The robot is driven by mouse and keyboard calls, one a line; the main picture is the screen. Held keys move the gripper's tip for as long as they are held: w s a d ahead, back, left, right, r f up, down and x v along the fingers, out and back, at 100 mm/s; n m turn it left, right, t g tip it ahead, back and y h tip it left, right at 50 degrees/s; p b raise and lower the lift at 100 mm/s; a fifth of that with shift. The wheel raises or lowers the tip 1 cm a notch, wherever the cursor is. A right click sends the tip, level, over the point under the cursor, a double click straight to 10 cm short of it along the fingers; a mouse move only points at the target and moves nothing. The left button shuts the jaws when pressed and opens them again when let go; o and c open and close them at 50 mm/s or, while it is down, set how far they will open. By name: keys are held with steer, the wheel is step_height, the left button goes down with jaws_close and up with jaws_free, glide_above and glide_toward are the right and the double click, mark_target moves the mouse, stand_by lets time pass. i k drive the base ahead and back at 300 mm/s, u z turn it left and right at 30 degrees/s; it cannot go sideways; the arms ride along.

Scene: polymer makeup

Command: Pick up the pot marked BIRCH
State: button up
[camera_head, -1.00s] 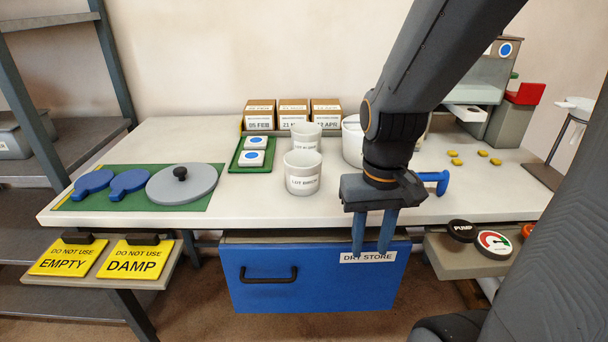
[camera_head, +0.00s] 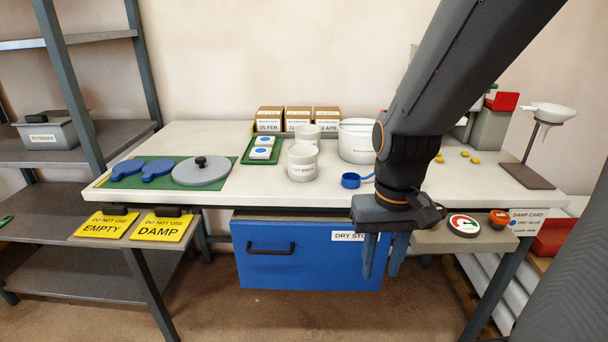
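A white pot (camera_head: 302,163) with a label that seems to read LOT BIRCH stands upright near the front middle of the white table (camera_head: 240,190). A similar white pot (camera_head: 307,133) stands just behind it; its label is too small to read. My gripper (camera_head: 380,274) points down in front of the table's front edge, to the right of and lower than the BIRCH pot. Its two blue fingers are apart, with nothing between them. It is clear of both pots and hides part of the blue drawer front.
A large white tub (camera_head: 356,142) and a blue scoop (camera_head: 351,180) lie right of the pots. A green tray (camera_head: 247,157) with white blocks and a grey lid (camera_head: 201,172) are to the left. A blue DRY STORE drawer (camera_head: 300,272) is below the table.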

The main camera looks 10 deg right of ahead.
mark_target(302, 158)
steer(key=u, duration=1.15)
steer(key=i, duration=0.55)
steer(key=z, duration=0.4)
